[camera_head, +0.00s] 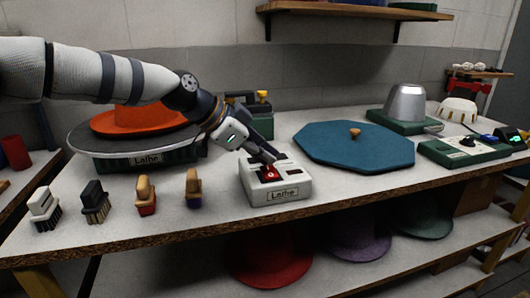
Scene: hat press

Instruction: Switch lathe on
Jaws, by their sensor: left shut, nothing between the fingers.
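A white control box (277,188) labelled "Lathe" stands near the front edge of the bench, with a red switch (269,175) on its top. My left gripper (271,160) is shut and empty, with its tips right at the red switch; I cannot tell whether they touch it. The gripper partly hides the switch, so its position is unclear. The lathe (150,162), a round grey plate on a green base labelled "Lathe", stands at the left, with an orange hat (140,120) on it. My left arm hides part of the hat. My right gripper is not in view.
Several brushes (95,201) stand along the front left of the bench. A blue octagonal board (353,146) lies right of the control box. A metal hat form (405,103) and another green control panel (463,150) stand further right. Hats (270,258) lie on the shelf below.

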